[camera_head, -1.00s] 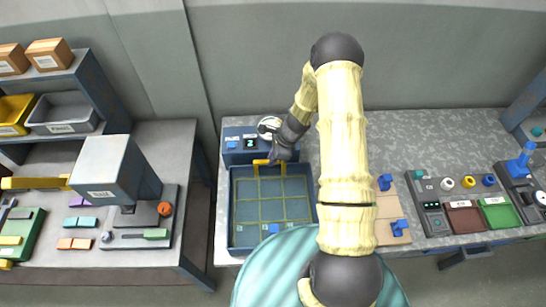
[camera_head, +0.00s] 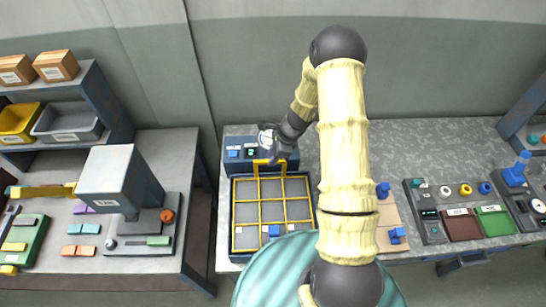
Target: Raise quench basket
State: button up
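The quench basket (camera_head: 259,211) is a yellow wire grid in the blue tank (camera_head: 232,254) at the middle of the bench. It shows bright yellow and sits high, near the tank rim. A small blue block and pale pieces show at its front edge. Its yellow handle (camera_head: 262,162) stands at the back side. My gripper (camera_head: 277,158) is at this handle, at the back of the tank. The fingers are dark and small here, and I cannot tell if they are closed on the handle.
A blue control box (camera_head: 233,154) with a display stands behind the tank. A press (camera_head: 122,182) stands on the left bench.

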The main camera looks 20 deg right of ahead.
jog(key=shift+f, duration=0.1)
jog(key=b+v, duration=0.4)
jog(key=v, duration=1.3)
jog(key=shift+r, duration=0.2)
jog(key=s+a+n+h+b, duration=0.2)
jog(key=s+a+n, duration=0.1)
jog(key=s+n, duration=0.5)
jog(key=s+a+n+t+h+b, duration=0.1)
jog(key=s+a+n+h+b, duration=0.1)
jog(key=s+n, duration=0.7)
jog(key=a+n, duration=0.1)
jog(key=n, duration=0.2)
jog(key=shift+s+a+t, duration=0.2)
jog(key=shift+t, duration=0.1)
